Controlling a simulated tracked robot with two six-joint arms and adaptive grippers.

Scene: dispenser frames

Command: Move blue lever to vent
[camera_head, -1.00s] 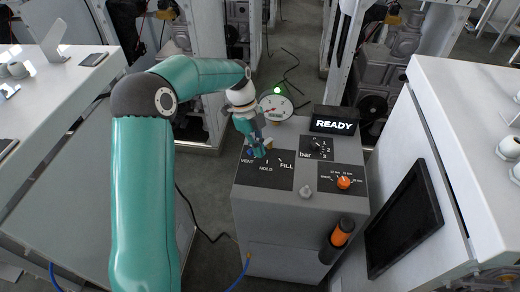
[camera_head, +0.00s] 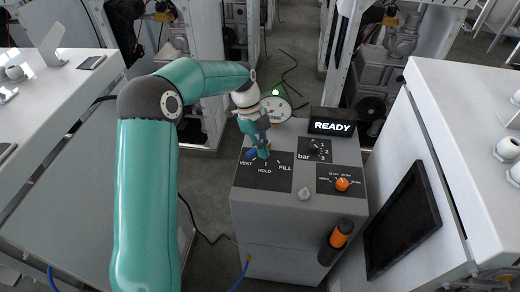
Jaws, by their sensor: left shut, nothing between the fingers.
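The grey dispenser box (camera_head: 300,225) stands in the middle of the head view. Its top has a black plate (camera_head: 266,181) marked VENT, HOLD and FILL. A small part of the blue lever (camera_head: 250,154) shows at the VENT side of the plate; the rest is hidden by my left gripper. My left gripper (camera_head: 264,156) is shut and empty, pointing down over the upper middle of the plate, just right of the lever. I cannot tell whether it touches the lever. My right gripper is not in view.
A round gauge (camera_head: 275,110) and a lit READY display (camera_head: 332,125) stand at the box's back. A bar knob (camera_head: 317,149), an orange knob (camera_head: 342,184) and an orange-and-black handle (camera_head: 339,236) are to the right. White cabinets flank the box.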

